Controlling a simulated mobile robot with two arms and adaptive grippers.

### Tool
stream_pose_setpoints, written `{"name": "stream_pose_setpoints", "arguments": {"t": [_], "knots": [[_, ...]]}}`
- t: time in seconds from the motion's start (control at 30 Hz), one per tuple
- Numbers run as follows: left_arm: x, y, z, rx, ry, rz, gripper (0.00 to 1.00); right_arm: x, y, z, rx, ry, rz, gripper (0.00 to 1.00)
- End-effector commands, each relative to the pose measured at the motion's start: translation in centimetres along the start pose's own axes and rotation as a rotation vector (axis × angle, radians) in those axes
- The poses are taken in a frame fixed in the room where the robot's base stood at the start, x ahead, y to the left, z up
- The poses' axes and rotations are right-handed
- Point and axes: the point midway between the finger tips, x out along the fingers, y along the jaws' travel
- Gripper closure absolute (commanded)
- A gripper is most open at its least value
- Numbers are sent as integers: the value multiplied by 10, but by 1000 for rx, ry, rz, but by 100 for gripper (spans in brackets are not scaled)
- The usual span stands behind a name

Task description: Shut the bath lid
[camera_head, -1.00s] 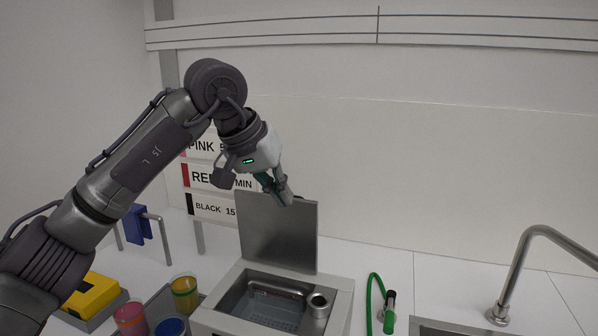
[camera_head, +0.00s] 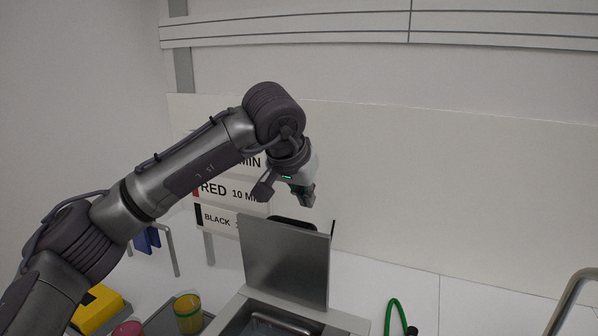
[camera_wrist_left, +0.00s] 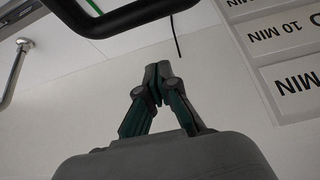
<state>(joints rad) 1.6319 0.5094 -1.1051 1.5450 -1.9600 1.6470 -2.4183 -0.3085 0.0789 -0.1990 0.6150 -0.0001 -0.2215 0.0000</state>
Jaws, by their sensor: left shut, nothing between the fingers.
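The bath lid (camera_head: 284,262) is a flat grey metal plate. It stands upright, open, at the back of the bath (camera_head: 345,322), whose lower part is cut off by the picture's bottom edge. My left gripper (camera_head: 308,203) is above and behind the lid's top edge, with its fingers pointing down. It is shut and empty; the left wrist view shows its fingertips (camera_wrist_left: 158,70) together. I cannot tell whether it touches the lid. My right gripper is in neither view.
A jar of yellow pigment (camera_head: 188,314), a pink one (camera_head: 128,328) and a yellow block (camera_head: 97,308) stand at the lower left. A green hose (camera_head: 393,312) and a metal tap (camera_head: 572,300) are at the right. Colour signs (camera_head: 228,191) stand behind my arm.

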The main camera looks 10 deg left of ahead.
Motion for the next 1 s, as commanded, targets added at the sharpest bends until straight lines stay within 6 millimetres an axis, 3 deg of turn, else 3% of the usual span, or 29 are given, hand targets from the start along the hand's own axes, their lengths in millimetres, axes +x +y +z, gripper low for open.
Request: {"name": "stream_pose_setpoints", "arguments": {"t": [0.2,0.33,0.8,1.0], "knots": [[-6,0,24,3,1,1,100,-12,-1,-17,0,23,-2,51],[-9,0,34,2,0,2,100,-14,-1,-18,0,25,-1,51],[-9,0,38,0,2,1,100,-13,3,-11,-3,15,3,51],[-7,0,39,0,39,0,100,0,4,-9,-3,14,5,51]]}}
